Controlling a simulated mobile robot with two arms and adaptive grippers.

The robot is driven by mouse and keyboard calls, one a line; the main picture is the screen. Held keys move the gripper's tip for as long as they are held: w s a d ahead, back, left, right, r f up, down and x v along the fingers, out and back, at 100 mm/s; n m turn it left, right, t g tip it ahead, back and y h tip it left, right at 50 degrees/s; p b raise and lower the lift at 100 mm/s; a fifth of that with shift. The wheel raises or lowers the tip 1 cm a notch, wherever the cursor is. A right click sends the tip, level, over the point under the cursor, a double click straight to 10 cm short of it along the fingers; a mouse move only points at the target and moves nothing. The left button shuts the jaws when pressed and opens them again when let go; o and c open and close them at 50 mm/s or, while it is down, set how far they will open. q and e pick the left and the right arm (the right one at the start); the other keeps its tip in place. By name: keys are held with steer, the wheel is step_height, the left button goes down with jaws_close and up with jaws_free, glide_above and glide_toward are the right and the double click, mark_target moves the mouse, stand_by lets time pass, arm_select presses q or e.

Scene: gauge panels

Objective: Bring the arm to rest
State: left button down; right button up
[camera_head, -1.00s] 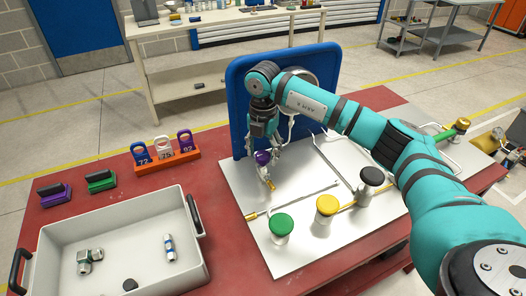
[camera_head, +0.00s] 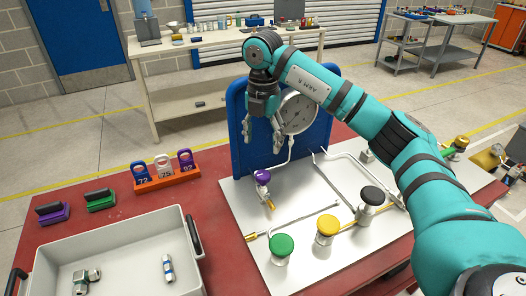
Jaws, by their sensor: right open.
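My right arm comes in from the right, in teal with black bands. Its gripper (camera_head: 263,134) hangs fingers down in front of the blue gauge panel (camera_head: 240,150), with its fingers apart and nothing between them. It is above and apart from the purple-capped valve (camera_head: 263,177) on the white plate. The round gauge (camera_head: 298,112) on the panel is partly hidden behind the arm. My left gripper is not in view.
The white plate (camera_head: 235,205) bears green (camera_head: 282,245), yellow (camera_head: 327,227) and black (camera_head: 371,195) knobs with pipes. An orange rack (camera_head: 168,182) of numbered tags and a grey bin (camera_head: 125,235) with fittings are on the red table (camera_head: 125,215).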

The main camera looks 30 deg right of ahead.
steer(key=shift+r, duration=0.35)
